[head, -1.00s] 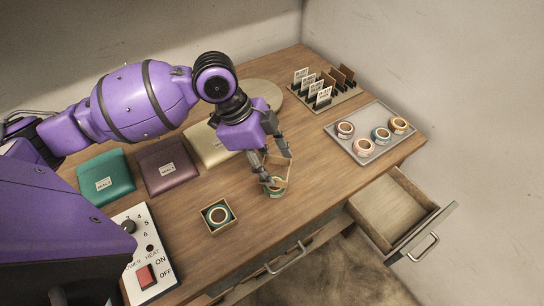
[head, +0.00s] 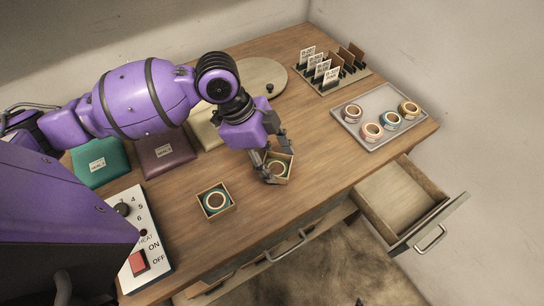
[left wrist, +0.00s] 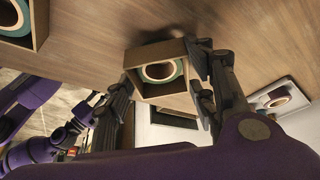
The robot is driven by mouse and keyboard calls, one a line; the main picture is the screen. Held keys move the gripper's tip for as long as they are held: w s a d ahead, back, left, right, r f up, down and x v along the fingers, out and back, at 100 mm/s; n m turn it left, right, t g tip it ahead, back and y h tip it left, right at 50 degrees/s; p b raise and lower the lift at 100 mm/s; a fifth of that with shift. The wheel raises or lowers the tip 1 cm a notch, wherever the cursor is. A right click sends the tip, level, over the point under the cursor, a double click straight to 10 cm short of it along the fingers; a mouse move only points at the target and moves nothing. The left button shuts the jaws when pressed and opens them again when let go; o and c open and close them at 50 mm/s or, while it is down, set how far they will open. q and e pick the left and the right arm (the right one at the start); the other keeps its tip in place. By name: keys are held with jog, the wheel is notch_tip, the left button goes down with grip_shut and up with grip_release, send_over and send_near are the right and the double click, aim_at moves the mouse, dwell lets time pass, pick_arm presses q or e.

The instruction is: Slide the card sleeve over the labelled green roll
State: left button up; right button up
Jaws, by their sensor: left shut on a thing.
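My left gripper (head: 270,167) is shut on a brown card sleeve (head: 286,175) near the middle of the table. A green roll (head: 277,168) with a pale inner ring sits inside this sleeve, which surrounds it. In the left wrist view the sleeve (left wrist: 158,50) is between the two fingers (left wrist: 160,88), with the roll (left wrist: 161,72) showing inside its walls. The sleeve looks down at table level, but its lower edge is partly hidden. I cannot make out a label on the roll.
A second sleeve (head: 231,205) with a green roll inside stands to the left. A grey tray (head: 375,139) with several rolls and a card rack (head: 345,84) are at the right. A drawer (head: 405,200) stands open. A switch panel (head: 150,240) is at front left.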

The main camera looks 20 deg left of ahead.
jog(key=shift+s+d+f, duration=0.1)
jog(key=shift+s, duration=0.1)
pick_arm(q)
jog(key=shift+p, duration=0.6)
pick_arm(e)
jog(key=shift+w+r, duration=0.75)
jog(key=shift+r, duration=0.2)
dwell(0.4)
pick_arm(q)
jog(key=o, duration=0.9)
jog(key=shift+c, duration=0.2)
jog(key=shift+r, duration=0.15)
pick_arm(e)
jog(key=shift+w+r, duration=0.1)
pick_arm(q)
jog(key=v, duration=1.1)
jog(key=shift+a+r, duration=0.15)
jog(key=shift+r, duration=0.25)
